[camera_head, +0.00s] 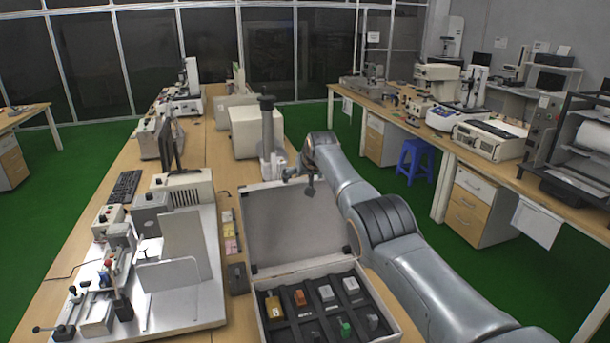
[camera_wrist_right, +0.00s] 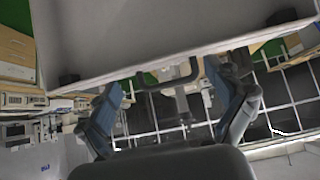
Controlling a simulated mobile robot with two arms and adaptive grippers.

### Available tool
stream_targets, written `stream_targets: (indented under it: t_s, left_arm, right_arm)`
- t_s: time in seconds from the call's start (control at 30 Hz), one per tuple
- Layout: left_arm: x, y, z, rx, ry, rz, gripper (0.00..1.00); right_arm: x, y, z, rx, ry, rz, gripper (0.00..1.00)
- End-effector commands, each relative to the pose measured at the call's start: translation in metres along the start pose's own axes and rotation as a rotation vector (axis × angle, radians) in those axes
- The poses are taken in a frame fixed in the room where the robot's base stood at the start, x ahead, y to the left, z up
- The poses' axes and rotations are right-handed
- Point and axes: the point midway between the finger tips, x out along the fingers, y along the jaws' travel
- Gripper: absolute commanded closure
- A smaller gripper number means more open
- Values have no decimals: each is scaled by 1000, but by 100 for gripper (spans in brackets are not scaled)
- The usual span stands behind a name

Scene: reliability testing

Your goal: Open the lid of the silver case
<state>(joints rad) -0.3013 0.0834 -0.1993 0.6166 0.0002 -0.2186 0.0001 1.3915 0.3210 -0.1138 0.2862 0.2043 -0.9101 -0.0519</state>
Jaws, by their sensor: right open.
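The silver case (camera_head: 335,265) sits at the front of the wooden bench. Its lid (camera_head: 295,222) stands raised, tilted up at the back with its grey inner face showing. The dark foam inside holds several small coloured blocks. My right gripper (camera_head: 303,176) is at the lid's top edge, partly hidden behind it. In the right wrist view the right gripper's fingers (camera_wrist_right: 168,98) are spread apart. The lid (camera_wrist_right: 170,25) fills the top of that view, and its dark handle (camera_wrist_right: 168,80) lies between the fingers. I cannot tell whether they touch it. My left gripper is not in view.
A metal test fixture (camera_head: 180,265) stands left of the case, with small yellow and pink items (camera_head: 231,235) between them. A white machine (camera_head: 245,130) stands behind the lid. A blue stool (camera_head: 414,160) is on the green floor beside the right-hand bench.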

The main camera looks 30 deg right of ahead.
Motion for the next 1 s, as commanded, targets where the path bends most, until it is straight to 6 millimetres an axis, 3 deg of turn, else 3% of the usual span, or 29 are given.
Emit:
stream_targets:
  t_s: [0.53, 1.0]
  left_arm:
    - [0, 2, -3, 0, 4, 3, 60]
    - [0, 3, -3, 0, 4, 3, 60]
  right_arm:
    - [-25, 0, 1, -1, 2, 0, 8]
    - [-87, 2, 0, 0, 3, 1, 8]
